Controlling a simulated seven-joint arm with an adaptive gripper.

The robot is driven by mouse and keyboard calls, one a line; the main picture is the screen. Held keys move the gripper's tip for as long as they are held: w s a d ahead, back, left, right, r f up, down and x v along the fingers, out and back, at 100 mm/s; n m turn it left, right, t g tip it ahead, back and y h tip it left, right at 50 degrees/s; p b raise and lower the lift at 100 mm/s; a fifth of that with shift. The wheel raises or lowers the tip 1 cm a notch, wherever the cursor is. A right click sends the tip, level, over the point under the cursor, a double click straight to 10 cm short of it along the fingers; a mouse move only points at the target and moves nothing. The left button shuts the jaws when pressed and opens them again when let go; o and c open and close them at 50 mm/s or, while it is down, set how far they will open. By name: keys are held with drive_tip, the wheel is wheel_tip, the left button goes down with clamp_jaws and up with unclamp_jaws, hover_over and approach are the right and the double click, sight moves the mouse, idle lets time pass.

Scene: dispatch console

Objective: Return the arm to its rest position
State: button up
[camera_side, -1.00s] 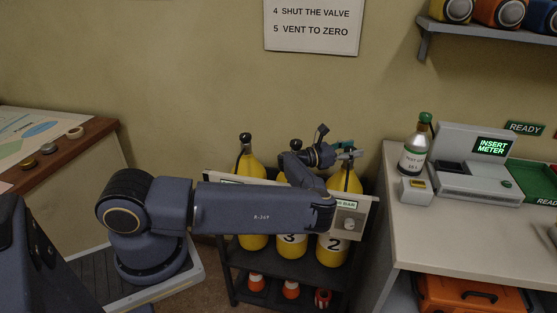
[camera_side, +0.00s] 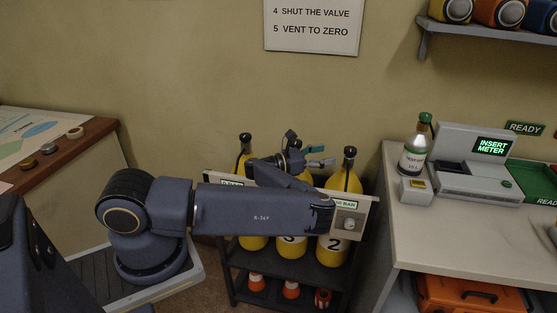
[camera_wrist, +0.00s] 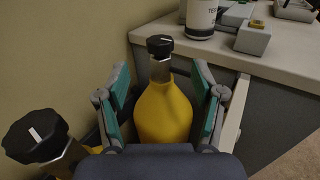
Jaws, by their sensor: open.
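My gripper (camera_side: 318,156) is in front of the wall above the rack of yellow cylinders, its fingers pointing right toward the right-hand cylinder. In the wrist view my gripper (camera_wrist: 163,95) is open, with green-padded fingers spread and nothing held between them. A yellow cylinder with a black valve knob (camera_wrist: 162,110) shows beyond and between the fingers. In the side view the right-hand cylinder (camera_side: 347,180), with a 2 below, stands upright, its top clear of my gripper. My arm stretches across the rack front and hides parts of the cylinders.
The rack (camera_side: 275,270) holds several cylinders, with small orange-and-white items on its lower shelf. A white counter (camera_side: 440,235) at right bears a bottle (camera_side: 415,150), a small meter box (camera_side: 416,190) and a console reading INSERT METER (camera_side: 480,170). A wooden table (camera_side: 90,140) stands at left.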

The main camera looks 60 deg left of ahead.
drive_tip(key=shift+v, duration=1.15)
